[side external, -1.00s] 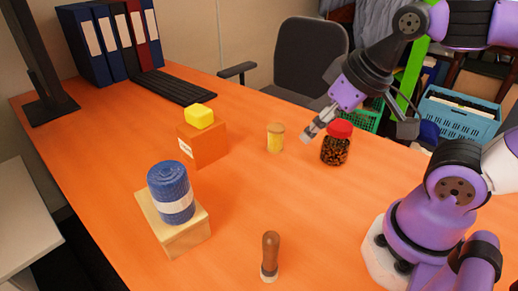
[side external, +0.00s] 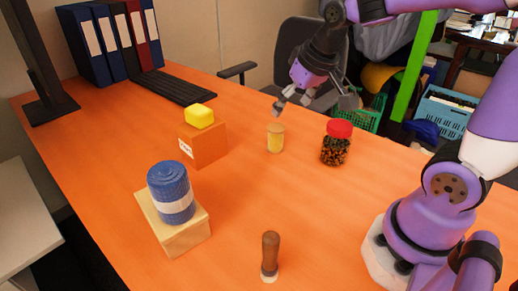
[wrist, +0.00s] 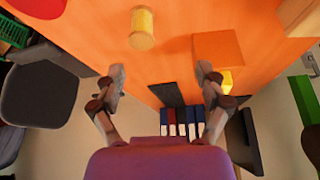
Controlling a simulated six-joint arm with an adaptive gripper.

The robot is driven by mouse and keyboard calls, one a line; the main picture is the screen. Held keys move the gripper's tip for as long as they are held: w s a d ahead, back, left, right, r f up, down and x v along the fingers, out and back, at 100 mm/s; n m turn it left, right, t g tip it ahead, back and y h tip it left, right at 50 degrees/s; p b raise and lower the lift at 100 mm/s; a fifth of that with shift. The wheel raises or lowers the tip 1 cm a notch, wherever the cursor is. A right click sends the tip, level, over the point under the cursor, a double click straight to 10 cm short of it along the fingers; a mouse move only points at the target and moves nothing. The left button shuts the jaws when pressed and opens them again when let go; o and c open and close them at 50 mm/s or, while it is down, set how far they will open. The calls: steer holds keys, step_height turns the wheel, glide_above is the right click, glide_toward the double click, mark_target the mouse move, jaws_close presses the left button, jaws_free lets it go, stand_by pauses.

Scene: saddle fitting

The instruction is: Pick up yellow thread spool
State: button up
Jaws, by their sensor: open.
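The yellow thread spool (side external: 275,138) stands upright on the orange table, left of a red-lidded jar. In the wrist view the spool (wrist: 142,28) shows at the top, beyond my fingertips and a little left of centre. My gripper (side external: 291,106) is above and behind the spool in the side view, apart from it. In the wrist view my gripper (wrist: 160,78) has its two fingers spread wide with nothing between them.
The jar (side external: 336,143) stands close right of the spool. An orange box (side external: 205,146) with a yellow block (side external: 200,116) on top is to the left. A blue roll (side external: 171,193) on a wooden block (side external: 178,233) and a wooden-handled tool (side external: 270,256) stand nearer. Table between them is clear.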

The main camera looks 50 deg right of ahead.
steer(key=m, duration=0.1)
glide_toward(277, 128)
steer(key=w+f, duration=0.1)
steer(key=shift+m+g+h, duration=0.3)
steer(key=x, duration=0.5)
steer(key=shift+d+f, duration=0.1)
steer(key=shift+d, duration=0.2)
steer(key=x, duration=0.6)
steer(key=shift+a, duration=0.5)
steer(key=shift+c, duration=0.4)
steer(key=c, duration=1.1)
